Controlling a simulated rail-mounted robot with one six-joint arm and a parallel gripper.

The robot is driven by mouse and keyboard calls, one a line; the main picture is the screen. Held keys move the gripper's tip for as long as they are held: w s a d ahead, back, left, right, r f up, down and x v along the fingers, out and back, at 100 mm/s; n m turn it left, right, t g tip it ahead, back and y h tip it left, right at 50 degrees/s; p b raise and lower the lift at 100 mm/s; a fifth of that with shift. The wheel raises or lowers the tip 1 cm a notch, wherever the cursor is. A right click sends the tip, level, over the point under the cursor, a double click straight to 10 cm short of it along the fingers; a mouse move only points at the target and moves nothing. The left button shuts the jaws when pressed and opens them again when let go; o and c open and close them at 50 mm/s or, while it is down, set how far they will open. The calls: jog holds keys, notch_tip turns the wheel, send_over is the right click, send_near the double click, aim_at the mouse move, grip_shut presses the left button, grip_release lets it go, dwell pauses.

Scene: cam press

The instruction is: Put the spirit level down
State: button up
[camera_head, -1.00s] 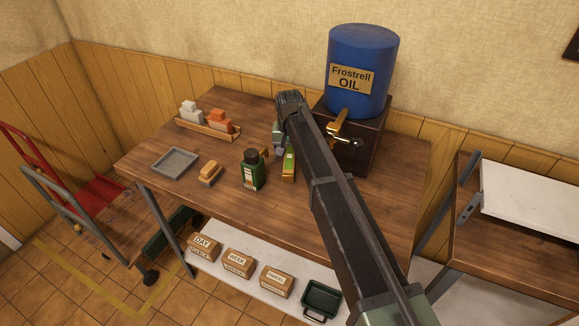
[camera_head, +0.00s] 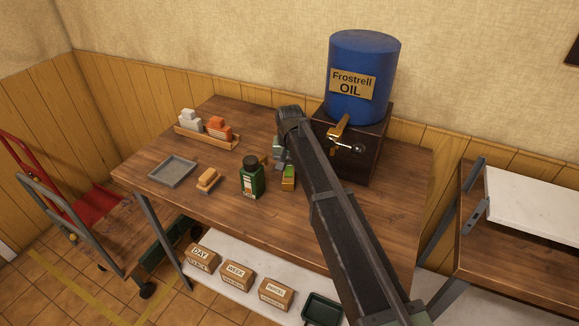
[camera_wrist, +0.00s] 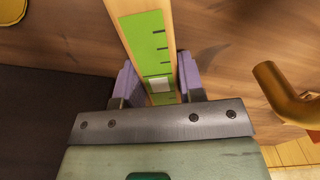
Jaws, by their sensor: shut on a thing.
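The spirit level (camera_wrist: 149,45) is a long pale wooden bar with a green face, dark tick marks and a small white patch. In the wrist view it runs up from between the purple fingers of my gripper (camera_wrist: 157,82), which is shut on it. In the head view the level (camera_head: 289,178) shows as a short green and yellow piece just right of the green bottle. My gripper (camera_head: 281,158) is partly hidden behind my arm there. I cannot tell whether the level touches the table (camera_head: 225,215).
A green bottle (camera_head: 251,178) stands close left of the level. A brass tap (camera_head: 339,131) on the blue oil drum's dark stand (camera_head: 365,150) is close right. A sponge-like block (camera_head: 207,181), grey tray (camera_head: 172,171) and block rack (camera_head: 207,138) lie left. The front table area is clear.

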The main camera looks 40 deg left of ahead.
aim_at(289, 164)
notch_tip(289, 164, up, 20)
jog(key=p, duration=2)
